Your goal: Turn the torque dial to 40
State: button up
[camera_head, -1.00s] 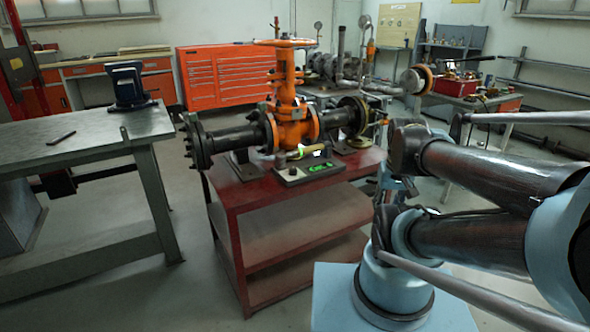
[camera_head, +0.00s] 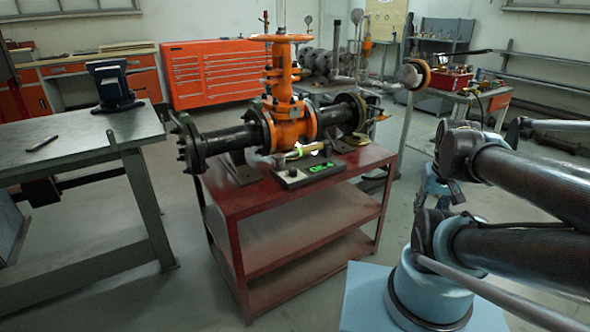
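A small dark box with a lit green display (camera_head: 321,167) lies on the front of the red cart, before the orange gate valve (camera_head: 290,112). A dark round knob (camera_head: 280,164) shows near its left end; I cannot tell whether this is the torque dial, and no 40 mark can be read. The valve stands upright with an orange handwheel (camera_head: 281,38) on top and dark pipes to both sides. My arm is at the right, apart from the cart; its gripper cannot be made out.
The red cart (camera_head: 250,200) has lower shelves. A grey workbench (camera_head: 75,145) with a dark vise (camera_head: 112,84) stands at the left. An orange tool cabinet (camera_head: 215,72) is behind. Bare floor lies between the bench and the cart.

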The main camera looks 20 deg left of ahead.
aim_at(293, 171)
jog(key=k, duration=1.15)
jog(key=u, duration=0.4)
jog(key=i, duration=1.05)
